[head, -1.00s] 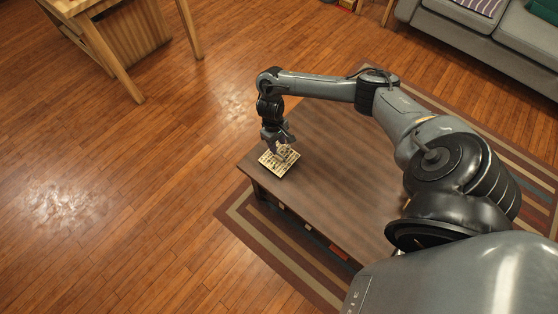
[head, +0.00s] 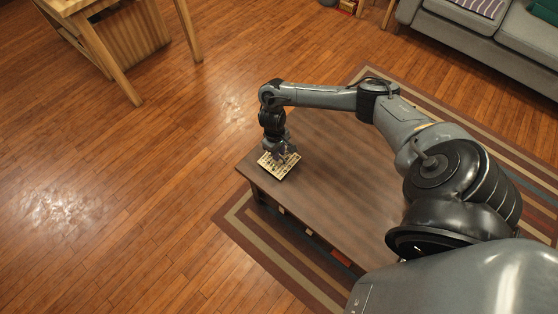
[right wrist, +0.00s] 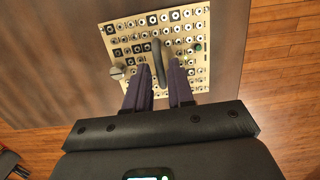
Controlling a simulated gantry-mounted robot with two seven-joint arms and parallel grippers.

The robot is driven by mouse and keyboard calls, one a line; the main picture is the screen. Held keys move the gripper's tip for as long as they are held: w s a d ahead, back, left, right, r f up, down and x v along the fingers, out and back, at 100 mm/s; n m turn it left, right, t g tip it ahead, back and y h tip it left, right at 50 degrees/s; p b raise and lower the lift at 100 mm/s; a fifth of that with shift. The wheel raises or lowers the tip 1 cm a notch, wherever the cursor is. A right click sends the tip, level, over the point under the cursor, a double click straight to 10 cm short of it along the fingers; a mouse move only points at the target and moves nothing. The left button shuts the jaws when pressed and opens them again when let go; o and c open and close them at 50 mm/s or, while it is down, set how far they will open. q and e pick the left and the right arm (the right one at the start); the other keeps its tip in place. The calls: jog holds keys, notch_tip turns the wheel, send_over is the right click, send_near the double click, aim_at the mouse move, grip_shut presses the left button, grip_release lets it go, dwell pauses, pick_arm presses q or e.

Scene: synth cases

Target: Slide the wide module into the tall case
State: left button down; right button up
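The module is a flat cream panel (head: 278,164) with rows of dark and pale round sockets and knobs, lying at the near left corner of the brown table. In the right wrist view the panel (right wrist: 190,22) has a dark bar handle (right wrist: 157,55) standing up near its middle. My right gripper (head: 280,155) is low over the panel. In the wrist view its fingers (right wrist: 160,75) are apart, one on each side of the handle, with a gap showing on both sides. I cannot make out a tall case in either view. My left gripper is not in view.
The brown table (head: 330,190) is clear beyond the panel, on a striped rug (head: 270,245). A few things sit on a shelf under the table, including a red item (head: 342,258). A wooden desk (head: 110,40) and grey sofa (head: 480,45) stand farther off.

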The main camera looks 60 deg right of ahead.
grip_shut()
dwell(1.1)
